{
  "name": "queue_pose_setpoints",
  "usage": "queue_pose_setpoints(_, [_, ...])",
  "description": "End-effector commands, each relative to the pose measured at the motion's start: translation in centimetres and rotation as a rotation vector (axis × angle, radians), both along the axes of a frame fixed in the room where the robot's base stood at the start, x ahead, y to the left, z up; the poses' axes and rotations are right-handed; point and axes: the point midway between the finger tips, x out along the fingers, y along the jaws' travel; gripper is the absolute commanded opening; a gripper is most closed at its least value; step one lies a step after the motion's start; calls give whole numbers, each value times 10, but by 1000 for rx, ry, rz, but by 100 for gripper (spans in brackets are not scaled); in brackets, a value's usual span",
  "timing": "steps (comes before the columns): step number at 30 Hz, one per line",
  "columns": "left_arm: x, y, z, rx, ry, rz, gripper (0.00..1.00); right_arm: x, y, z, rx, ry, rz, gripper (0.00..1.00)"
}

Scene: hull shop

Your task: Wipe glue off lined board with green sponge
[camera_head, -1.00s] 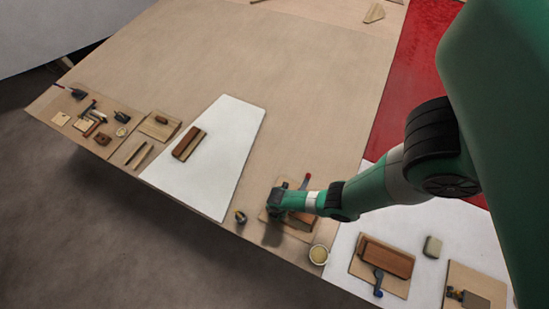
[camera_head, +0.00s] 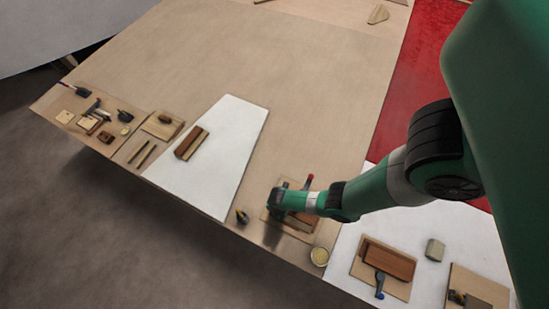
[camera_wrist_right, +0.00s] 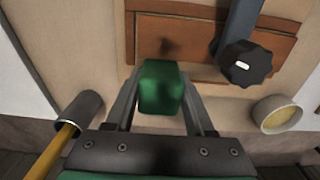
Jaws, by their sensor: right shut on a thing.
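My right gripper (camera_head: 275,207) is over a pale base board near the front edge of the bench. In the right wrist view it (camera_wrist_right: 160,100) is shut on the green sponge (camera_wrist_right: 160,88). A reddish-brown wooden board (camera_wrist_right: 205,32) lies just beyond the sponge, held by a clamp with a black knob (camera_wrist_right: 243,63). Whether the sponge touches the surface is unclear. In the head view my arm partly hides this board (camera_head: 303,222). My left gripper is out of view.
A round pot with yellowish contents (camera_wrist_right: 278,113) stands right of the gripper, also in the head view (camera_head: 319,256). A dark cylinder with a yellow handle (camera_wrist_right: 80,115) is to the left. Another clamped brown board (camera_head: 390,262) lies right.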

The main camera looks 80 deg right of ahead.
Motion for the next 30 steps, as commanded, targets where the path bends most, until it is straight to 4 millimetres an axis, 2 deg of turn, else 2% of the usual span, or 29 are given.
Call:
queue_pose_setpoints(9, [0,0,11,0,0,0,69,-26,10,1,4,12,0,0])
queue_pose_setpoints(15, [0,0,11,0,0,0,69,-29,11,0,2,9,0,0])
queue_pose_setpoints(22, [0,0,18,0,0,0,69,-43,17,2,2,9,1,0])
queue_pose_setpoints(30, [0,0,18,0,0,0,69,-42,17,2,1,5,0,0])
